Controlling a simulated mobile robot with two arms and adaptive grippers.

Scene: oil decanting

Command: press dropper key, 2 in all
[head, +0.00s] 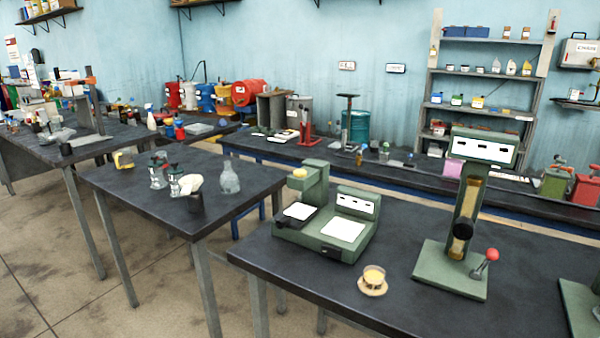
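A green bench device (322,243) stands on the near dark table. It has a short column with a round yellow top (299,173), a black tray with a white pad, a second white pad, and a panel with dark slots. A small dark part (331,252) shows on its front edge. I cannot tell which part is the dropper key. A small glass of yellow liquid (374,275) stands on a tan round dish in front of the device. Neither of my grippers is in view.
A tall green stand (465,215) with a red-knobbed lever (491,255) stands to the right, with another green base (580,308) at the right edge. The near table's front middle is clear.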

